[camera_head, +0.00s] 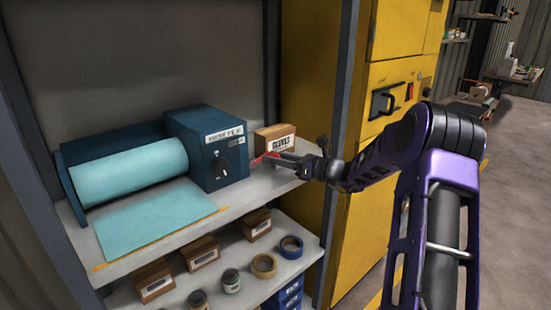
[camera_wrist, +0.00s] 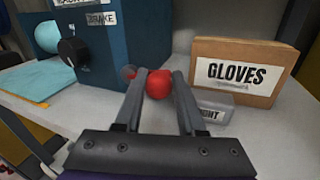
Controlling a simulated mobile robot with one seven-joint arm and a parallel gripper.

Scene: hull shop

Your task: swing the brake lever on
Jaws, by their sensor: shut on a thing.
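The brake lever's round red knob (camera_wrist: 158,84) sits between the two fingers of my gripper (camera_wrist: 160,90), which is shut on it. In the head view my gripper (camera_head: 276,160) reaches in from the right, at the right side of the blue machine housing (camera_head: 205,145); red shows at its fingertips. The lever's shaft is mostly hidden; a small dark red round part shows just left of the fingers, by the housing. The housing also shows in the wrist view (camera_wrist: 135,35), with a BRAKE label (camera_wrist: 101,19) and a black dial (camera_wrist: 73,50) on its front.
A cardboard GLOVES box (camera_wrist: 238,70) stands to the right of my fingers. A small grey labelled block (camera_wrist: 214,106) lies close beside the right finger. A teal roll (camera_head: 130,172) and sheet (camera_head: 155,220) are left on the shelf. A yellow cabinet (camera_head: 310,90) stands right.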

